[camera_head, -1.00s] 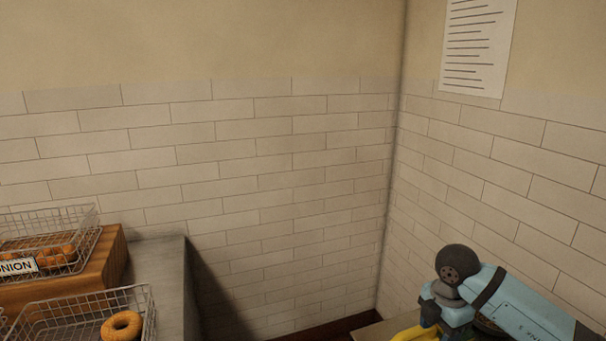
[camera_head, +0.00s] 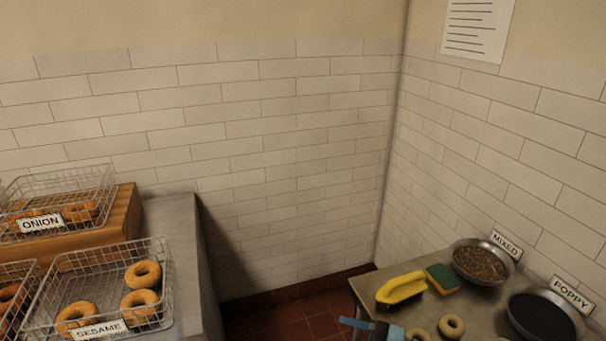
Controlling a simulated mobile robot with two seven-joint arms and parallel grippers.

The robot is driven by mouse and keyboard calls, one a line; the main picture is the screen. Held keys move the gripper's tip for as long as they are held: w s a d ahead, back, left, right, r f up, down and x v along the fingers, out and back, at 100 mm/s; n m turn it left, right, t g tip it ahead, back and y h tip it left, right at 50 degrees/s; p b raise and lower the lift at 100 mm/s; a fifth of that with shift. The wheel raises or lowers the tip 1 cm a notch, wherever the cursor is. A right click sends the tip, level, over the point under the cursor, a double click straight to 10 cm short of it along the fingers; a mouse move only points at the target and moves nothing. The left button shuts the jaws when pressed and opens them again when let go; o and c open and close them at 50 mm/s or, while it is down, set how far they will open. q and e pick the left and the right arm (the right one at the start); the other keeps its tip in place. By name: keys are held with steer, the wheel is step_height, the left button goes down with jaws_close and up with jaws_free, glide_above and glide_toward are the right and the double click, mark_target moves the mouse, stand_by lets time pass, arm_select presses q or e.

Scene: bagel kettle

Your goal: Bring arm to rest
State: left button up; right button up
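My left gripper and arm are not in view. A small blue and grey piece (camera_head: 372,328), which looks like part of my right arm or gripper, shows at the bottom edge in front of the right table. Its fingertips cannot be made out, so I cannot tell whether it is open, shut or holding anything.
The right table (camera_head: 415,311) bears a yellow-handled tool (camera_head: 400,288), a green and yellow sponge (camera_head: 442,279), bagels (camera_head: 451,326), a MIXED bowl (camera_head: 480,263) and a POPPY bowl (camera_head: 541,315). On the left counter (camera_head: 178,230) stand ONION (camera_head: 62,184) and SESAME (camera_head: 100,262) baskets with bagels.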

steer(key=s+d+f+m+t+h+p, duration=0.2)
steer(key=d+f+m+t+h, duration=0.55)
steer(key=m+t+h, duration=0.6)
steer(key=s+d+f+m+g+h, duration=0.1)
steer(key=s+d+f+m+g, duration=0.1)
steer(key=s+f+g, duration=0.2)
steer(key=s+d+f+m+g+h, duration=0.2)
steer(key=s+f+m+g, duration=0.1)
steer(key=s+f, duration=0.4)
steer(key=shift+s+d+f+g+p, duration=0.25)
steer(key=shift+s+f+g+p, duration=0.1)
steer(key=shift+f+g+p, duration=0.15)
steer(key=shift+f+m, duration=0.1)
steer(key=shift+m, duration=0.15)
steer(key=shift+c, duration=0.9)
